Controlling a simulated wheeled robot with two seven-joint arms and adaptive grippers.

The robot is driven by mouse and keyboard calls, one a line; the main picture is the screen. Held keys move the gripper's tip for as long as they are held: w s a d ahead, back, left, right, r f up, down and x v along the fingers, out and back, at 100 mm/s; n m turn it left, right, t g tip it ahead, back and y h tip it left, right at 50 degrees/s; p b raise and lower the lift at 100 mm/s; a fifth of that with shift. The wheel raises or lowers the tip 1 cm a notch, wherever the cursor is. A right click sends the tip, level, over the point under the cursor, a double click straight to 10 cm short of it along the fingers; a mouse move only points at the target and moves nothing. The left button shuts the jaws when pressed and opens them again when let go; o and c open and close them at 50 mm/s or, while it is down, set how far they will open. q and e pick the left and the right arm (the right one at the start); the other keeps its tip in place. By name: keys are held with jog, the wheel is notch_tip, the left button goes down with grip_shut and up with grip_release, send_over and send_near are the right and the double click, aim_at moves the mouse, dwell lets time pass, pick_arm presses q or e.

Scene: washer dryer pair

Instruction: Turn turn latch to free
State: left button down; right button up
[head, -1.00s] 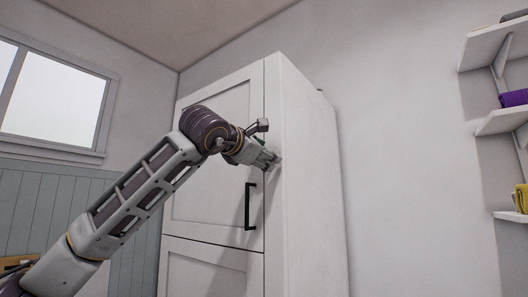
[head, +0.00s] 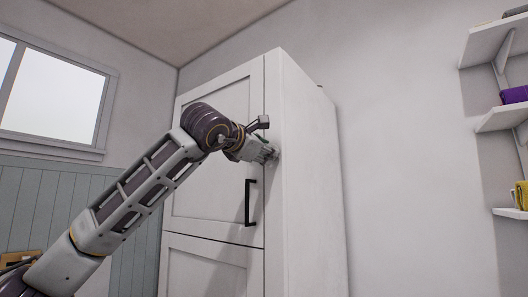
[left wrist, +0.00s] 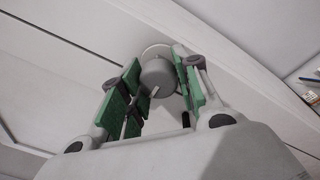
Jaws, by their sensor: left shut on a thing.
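The turn latch (left wrist: 158,76) is a grey round knob with a narrow tab, in the left wrist view. It sits on the pale surface of the tall white cabinet (head: 308,190). My left gripper (left wrist: 160,88) has its green-padded fingers on both sides of the knob and is shut on it. In the head view my left gripper (head: 270,154) is at the cabinet's front edge beside the upper door (head: 220,95), and it hides the latch there. My right gripper is in neither view.
A black bar handle (head: 250,203) stands out from the upper door just below my left gripper. A lower door (head: 205,268) is beneath it. Wall shelves (head: 505,120) with folded cloths are at the far right. The wall between is bare.

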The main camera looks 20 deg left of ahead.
pick_arm(q)
jog(key=shift+d+f+n+b, duration=0.1)
jog(key=shift+n+b, duration=0.95)
jog(key=shift+n, duration=0.45)
jog(key=n+g+b, duration=0.1)
jog(key=n, duration=0.2)
jog(key=n+h+b, duration=0.1)
jog(key=n, duration=0.5)
jog(key=shift+g+b, duration=0.4)
jog(key=n, duration=0.2)
jog(key=n+b, duration=0.1)
jog(key=n, duration=0.1)
jog(key=shift+s+r+h, duration=0.1)
jog(key=shift+r+h, duration=0.1)
jog(key=shift+h, duration=0.2)
jog(key=shift+n, duration=0.3)
